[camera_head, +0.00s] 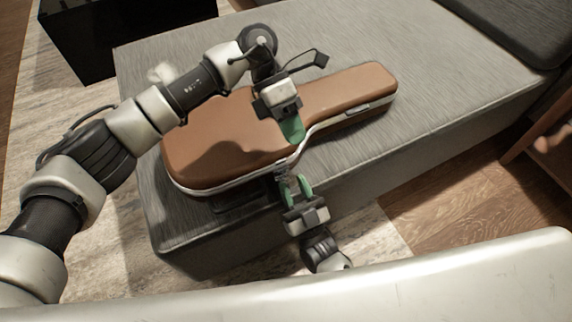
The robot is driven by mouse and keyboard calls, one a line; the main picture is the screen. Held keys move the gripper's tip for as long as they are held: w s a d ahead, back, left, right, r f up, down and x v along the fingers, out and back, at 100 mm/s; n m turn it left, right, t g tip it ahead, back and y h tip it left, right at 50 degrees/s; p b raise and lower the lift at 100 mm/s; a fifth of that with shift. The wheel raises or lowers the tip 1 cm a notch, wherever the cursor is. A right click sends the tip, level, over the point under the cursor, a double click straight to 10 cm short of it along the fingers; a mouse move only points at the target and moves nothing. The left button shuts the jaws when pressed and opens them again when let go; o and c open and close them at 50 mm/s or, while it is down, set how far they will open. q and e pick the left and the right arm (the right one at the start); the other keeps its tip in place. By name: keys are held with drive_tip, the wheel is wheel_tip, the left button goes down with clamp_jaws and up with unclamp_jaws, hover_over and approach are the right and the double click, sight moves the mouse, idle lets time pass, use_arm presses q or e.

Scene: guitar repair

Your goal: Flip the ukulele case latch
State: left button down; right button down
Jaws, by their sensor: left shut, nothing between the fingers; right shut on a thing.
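The brown ukulele case (225,143) lies flat and closed on the grey upholstered bench, its pale rim facing me. My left gripper (294,138) is shut and empty, over the case's near edge at the waist; its green fingertips point down, and I cannot tell whether they touch the lid. My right gripper (293,182) is lower, at the case's front side, with its green fingers pointing up toward the rim. It is shut on a small part there, apparently the case latch (282,173), which is mostly hidden by the fingers.
The grey bench (440,100) has free room to the right of and behind the case. A dark fitting (355,108) sits on the case's narrow end. A black box (95,40) stands at the back left, and a wooden piece (540,150) at the right.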

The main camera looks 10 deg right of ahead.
use_arm(q)
drive_tip(key=w+a+t+y, duration=0.2)
drive_tip(key=w+a+t, duration=0.15)
drive_tip(key=w, duration=0.25)
approach(289, 180)
drive_tip(key=shift+n+g, duration=0.4)
drive_tip(key=shift+g, duration=0.05)
drive_tip(key=x, duration=0.4)
drive_tip(key=w+x, duration=0.1)
drive_tip(key=x, duration=0.1)
drive_tip(key=shift+f, duration=0.25)
drive_tip(key=shift+s+d+f, duration=0.15)
drive_tip(key=shift+s+f, duration=0.1)
drive_tip(key=shift+s, duration=0.1)
use_arm(e)
drive_tip(key=shift+f, duration=0.1)
